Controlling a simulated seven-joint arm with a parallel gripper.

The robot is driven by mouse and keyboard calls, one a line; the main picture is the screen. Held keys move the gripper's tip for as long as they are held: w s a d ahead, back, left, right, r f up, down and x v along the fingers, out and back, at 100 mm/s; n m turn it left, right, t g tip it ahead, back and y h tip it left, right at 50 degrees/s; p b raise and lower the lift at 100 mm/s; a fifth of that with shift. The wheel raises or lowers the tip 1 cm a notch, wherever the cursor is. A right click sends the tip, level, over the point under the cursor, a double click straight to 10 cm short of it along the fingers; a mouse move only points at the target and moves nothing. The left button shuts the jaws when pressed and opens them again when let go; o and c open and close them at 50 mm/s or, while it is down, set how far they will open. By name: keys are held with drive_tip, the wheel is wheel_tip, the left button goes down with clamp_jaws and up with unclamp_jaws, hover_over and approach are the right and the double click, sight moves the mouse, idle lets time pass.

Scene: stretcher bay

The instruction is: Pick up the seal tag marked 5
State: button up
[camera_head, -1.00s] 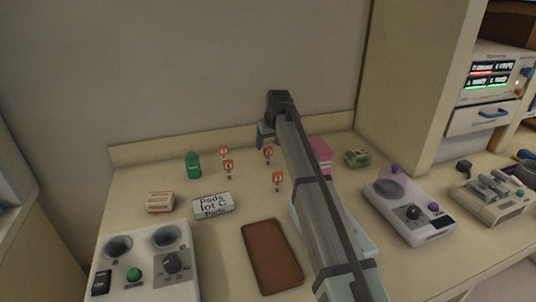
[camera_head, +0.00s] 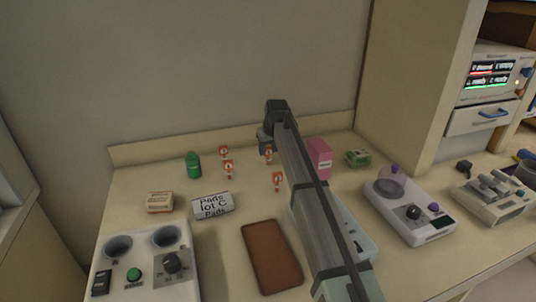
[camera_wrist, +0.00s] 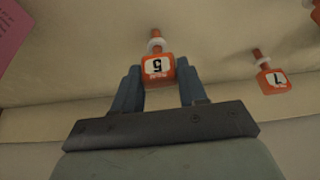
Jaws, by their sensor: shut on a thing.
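The orange seal tag marked 5 (camera_wrist: 157,68) is between the blue fingers of my gripper (camera_wrist: 159,88) in the wrist view. The fingers are shut on its sides, and its white label faces the camera. In the head view this tag (camera_head: 268,155) is at the back of the counter, partly hidden by my gripper (camera_head: 266,149). A seal tag marked 7 (camera_wrist: 272,79) stands apart to the right in the wrist view. More orange tags stand in the head view: one at the back (camera_head: 224,153), one in the middle (camera_head: 228,168) and one nearer (camera_head: 278,180).
A green bottle (camera_head: 193,165) is left of the tags. A pads box (camera_head: 213,206) and brown mat (camera_head: 271,256) lie nearer. A pink box (camera_head: 320,157) and green packet (camera_head: 358,158) are to the right. The wall rises close behind the counter.

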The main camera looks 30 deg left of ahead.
drive_tip(key=shift+c, duration=1)
